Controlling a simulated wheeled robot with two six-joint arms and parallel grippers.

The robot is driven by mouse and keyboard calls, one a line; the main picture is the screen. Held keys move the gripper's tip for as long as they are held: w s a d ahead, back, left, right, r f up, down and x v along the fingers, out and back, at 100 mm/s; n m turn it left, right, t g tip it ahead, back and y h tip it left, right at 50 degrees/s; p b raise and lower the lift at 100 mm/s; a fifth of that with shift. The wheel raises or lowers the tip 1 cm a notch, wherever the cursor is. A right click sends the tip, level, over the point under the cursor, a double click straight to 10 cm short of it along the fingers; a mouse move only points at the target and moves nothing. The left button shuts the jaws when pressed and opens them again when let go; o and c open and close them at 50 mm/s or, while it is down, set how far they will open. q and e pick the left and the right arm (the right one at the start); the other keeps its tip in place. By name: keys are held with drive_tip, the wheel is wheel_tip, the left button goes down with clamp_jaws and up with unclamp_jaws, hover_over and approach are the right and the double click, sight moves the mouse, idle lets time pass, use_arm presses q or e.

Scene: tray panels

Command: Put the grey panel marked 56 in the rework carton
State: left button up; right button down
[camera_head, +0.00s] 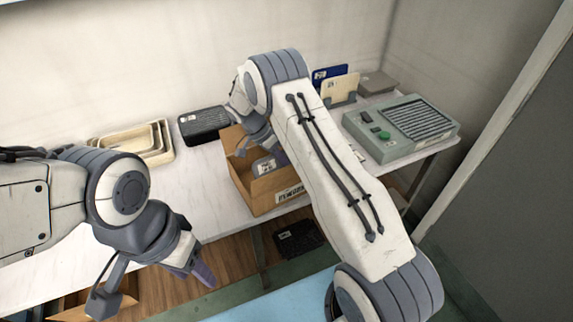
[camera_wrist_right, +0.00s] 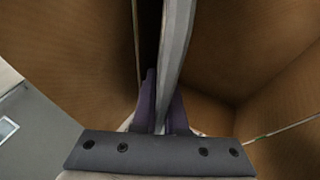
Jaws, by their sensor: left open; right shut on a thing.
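The rework carton (camera_head: 277,192) is an open brown box on the white table, with a REWORK label on its front. My right gripper (camera_wrist_right: 160,110) is inside the carton's opening, shut on a grey panel (camera_wrist_right: 176,50) that stands on edge between its purple fingers. Brown carton walls lie on both sides of it in the wrist view. In the head view a grey piece with a white label (camera_head: 265,166) shows in the carton; its number is too small to read. My right arm hides part of the carton. My left gripper (camera_head: 191,272) is open and empty before the table's front edge.
A black ribbed box (camera_head: 203,125) and nested cream trays (camera_head: 130,143) stand left of the carton. A grey-green device with buttons (camera_head: 402,128) is at the right. A blue panel (camera_head: 330,73) and cream panel (camera_head: 341,88) stand upright behind my right arm.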

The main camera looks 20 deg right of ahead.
drive_tip(key=shift+f+b, duration=0.8)
drive_tip(key=shift+f, duration=0.3)
drive_tip(key=shift+f+b, duration=0.65)
drive_tip(key=shift+f, duration=0.1)
idle(0.5)
idle(0.3)
drive_tip(key=c, duration=0.9)
unclamp_jaws()
drive_tip(key=b+v, duration=0.2)
drive_tip(key=v, duration=0.8)
drive_tip(key=shift+w+a+r, duration=0.15)
drive_tip(key=shift+r, duration=0.05)
